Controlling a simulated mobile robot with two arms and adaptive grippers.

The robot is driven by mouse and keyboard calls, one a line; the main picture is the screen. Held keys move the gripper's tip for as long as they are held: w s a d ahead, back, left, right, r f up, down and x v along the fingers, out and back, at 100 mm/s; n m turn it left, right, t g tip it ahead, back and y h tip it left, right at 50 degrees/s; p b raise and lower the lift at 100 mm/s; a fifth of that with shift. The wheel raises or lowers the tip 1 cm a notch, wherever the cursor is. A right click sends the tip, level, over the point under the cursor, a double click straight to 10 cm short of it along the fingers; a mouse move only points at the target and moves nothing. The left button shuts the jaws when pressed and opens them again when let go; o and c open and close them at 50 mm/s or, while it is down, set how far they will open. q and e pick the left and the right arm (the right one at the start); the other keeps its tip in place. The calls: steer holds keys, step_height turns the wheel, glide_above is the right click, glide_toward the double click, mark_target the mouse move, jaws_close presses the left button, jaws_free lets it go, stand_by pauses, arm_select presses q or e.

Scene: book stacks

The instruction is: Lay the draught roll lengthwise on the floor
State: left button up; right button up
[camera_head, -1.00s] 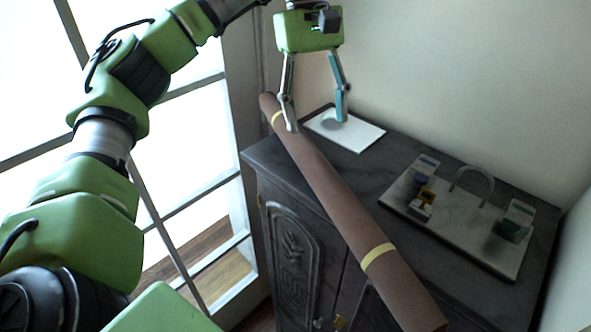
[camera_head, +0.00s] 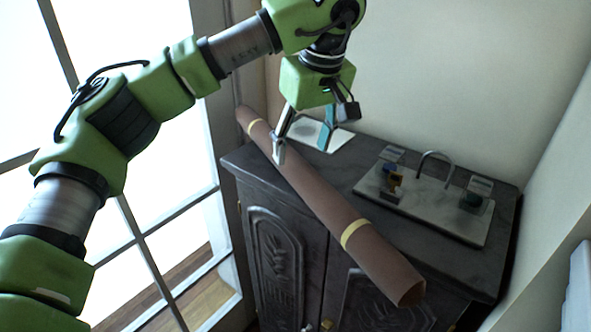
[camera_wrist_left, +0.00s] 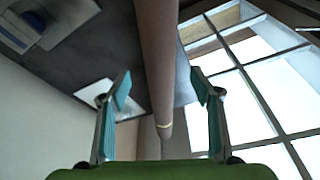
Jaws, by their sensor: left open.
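The draught roll (camera_head: 315,195) is a long brown tube with a yellow band near each end. It lies diagonally on the dark cabinet top (camera_head: 440,262), its near end sticking out past the front edge. My left gripper (camera_head: 300,150) is open above the far part of the roll, one finger overlapping the roll in the head view. In the left wrist view, the roll (camera_wrist_left: 158,60) runs between the two spread fingers of the gripper (camera_wrist_left: 160,90), with gaps on both sides. My right gripper is not in view.
A white sheet (camera_head: 338,141) lies at the cabinet's back left. A pale board (camera_head: 430,215) with a grey arch and small coloured items is at the right. A glazed door or window (camera_head: 165,250) stands left; some wooden floor (camera_head: 205,303) shows through its panes.

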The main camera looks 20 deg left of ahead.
mark_target(298, 161)
arm_select(q)
steer(key=shift+f, duration=0.25)
steer(key=shift+a+f, duration=0.1)
steer(key=shift+f, duration=0.05)
steer(key=p+x, duration=0.1)
steer(key=x, duration=0.1)
steer(key=p+x, duration=0.2)
steer(key=shift+w+a+f, duration=0.2)
steer(key=shift+w, duration=0.05)
steer(key=shift+f, duration=0.3)
steer(key=c, duration=1.6)
steer(key=shift+r, duration=0.1)
jaws_close()
steer(key=shift+w, duration=0.1)
